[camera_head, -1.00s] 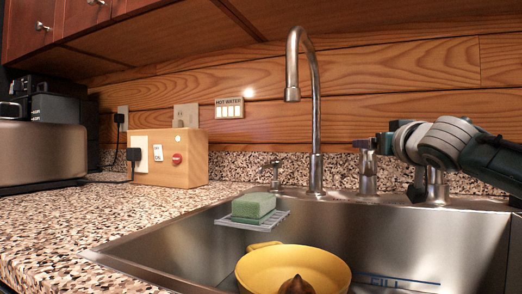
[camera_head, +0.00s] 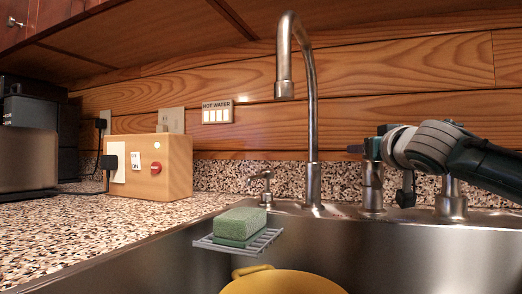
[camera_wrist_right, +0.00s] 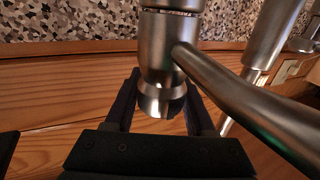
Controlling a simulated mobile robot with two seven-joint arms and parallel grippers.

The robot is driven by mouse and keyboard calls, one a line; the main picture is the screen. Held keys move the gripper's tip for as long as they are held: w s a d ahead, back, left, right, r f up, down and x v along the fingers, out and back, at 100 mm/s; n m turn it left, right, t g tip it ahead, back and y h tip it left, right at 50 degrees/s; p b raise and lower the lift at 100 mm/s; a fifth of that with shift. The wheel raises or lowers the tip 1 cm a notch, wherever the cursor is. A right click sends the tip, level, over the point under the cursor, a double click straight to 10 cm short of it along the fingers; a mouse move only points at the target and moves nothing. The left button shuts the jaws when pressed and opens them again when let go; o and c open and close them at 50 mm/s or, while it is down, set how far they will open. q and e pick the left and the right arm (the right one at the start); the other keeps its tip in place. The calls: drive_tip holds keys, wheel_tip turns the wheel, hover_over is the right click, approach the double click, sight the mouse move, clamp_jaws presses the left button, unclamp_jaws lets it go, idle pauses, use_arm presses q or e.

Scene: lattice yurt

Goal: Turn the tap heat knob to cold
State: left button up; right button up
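The tap's tall spout (camera_head: 313,150) rises behind the sink. To its right stands a metal post (camera_head: 372,192), and my right gripper (camera_head: 360,149) is level with its top, its arm coming in from the right. In the right wrist view a round metal knob (camera_wrist_right: 166,45) with a long lever (camera_wrist_right: 240,100) hangs upside down. The two dark fingers of my right gripper (camera_wrist_right: 160,100) lie on either side of the knob's domed end. I cannot tell whether they touch it. Hot or cold marks on the knob are not visible. My left gripper is out of view.
A second metal post (camera_head: 452,204) stands under my right arm, and a small tap (camera_head: 266,188) left of the spout. A green sponge (camera_head: 241,222) sits on a rack (camera_head: 210,244) over the sink (camera_head: 390,250). A yellow bowl (camera_head: 285,285) is below. A HOT WATER panel (camera_head: 218,112) is behind.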

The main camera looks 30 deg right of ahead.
clamp_jaws()
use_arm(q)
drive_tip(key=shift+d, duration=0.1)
use_arm(e)
drive_tip(key=shift+f, duration=0.1)
idle(0.3)
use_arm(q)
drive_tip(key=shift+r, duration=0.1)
